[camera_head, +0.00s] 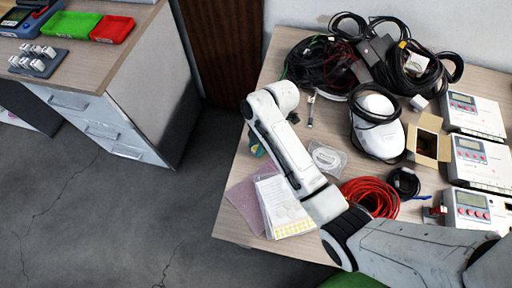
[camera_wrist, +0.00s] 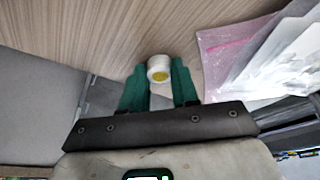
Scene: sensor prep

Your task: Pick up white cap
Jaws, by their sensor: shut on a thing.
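The wood-grain table (camera_wrist: 75,30) lies behind the cap; I cannot tell whether the cap touches the surface. In the head view, my arm hides most of the gripper and the cap is not visible. A bit of green shows beside my arm near the table's left edge.
A pink bag (camera_head: 241,199) and white papers (camera_head: 276,205) lie near the table's front left. Red cable (camera_head: 370,195), a clear bag (camera_head: 327,157), an open cardboard box (camera_head: 428,145) and tangled black cables (camera_head: 318,65) crowd the right and back. A drawer cabinet (camera_head: 150,85) stands left across a floor gap.

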